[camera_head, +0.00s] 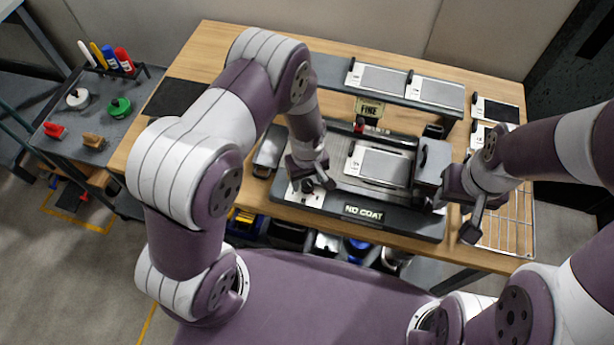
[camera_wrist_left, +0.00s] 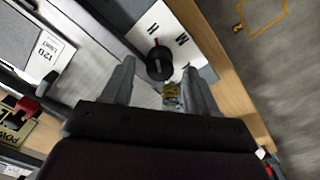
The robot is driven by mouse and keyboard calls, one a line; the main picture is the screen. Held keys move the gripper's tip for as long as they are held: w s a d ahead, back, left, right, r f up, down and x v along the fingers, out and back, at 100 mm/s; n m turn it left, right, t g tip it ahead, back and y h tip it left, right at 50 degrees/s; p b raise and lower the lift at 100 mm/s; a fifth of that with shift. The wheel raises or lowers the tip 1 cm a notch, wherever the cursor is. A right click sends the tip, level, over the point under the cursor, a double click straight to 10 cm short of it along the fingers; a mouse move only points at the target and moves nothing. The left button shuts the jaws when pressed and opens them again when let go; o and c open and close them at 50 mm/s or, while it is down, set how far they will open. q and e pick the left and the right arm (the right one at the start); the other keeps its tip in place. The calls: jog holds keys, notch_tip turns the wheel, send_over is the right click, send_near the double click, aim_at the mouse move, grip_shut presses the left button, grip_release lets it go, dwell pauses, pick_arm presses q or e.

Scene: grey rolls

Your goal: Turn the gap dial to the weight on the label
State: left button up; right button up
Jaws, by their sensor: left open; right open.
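The gap dial (camera_wrist_left: 160,64) is a black round knob with a red mark, on a white plate (camera_wrist_left: 148,22) with black letters. The red mark points toward the small letter at the top of the wrist view; I cannot read that letter surely. My left gripper (camera_head: 311,184) is open over this plate (camera_head: 298,196) at the machine's front left. In the left wrist view the dial shows between its fingertips (camera_wrist_left: 165,75); contact cannot be told. A white label (camera_wrist_left: 45,52) seems to read "120 LIGHT", on a grey panel (camera_head: 381,166). My right gripper (camera_head: 457,217) is open near the machine's right end.
More labelled panels (camera_head: 382,79) lie at the back. A wire rack (camera_head: 512,225) is at right.

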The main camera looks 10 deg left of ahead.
pick_arm(q)
jog(key=shift+d+f, duration=0.15)
jog(key=shift+f, duration=0.3)
jog(key=c, duration=1)
jog(key=shift+c, duration=0.2)
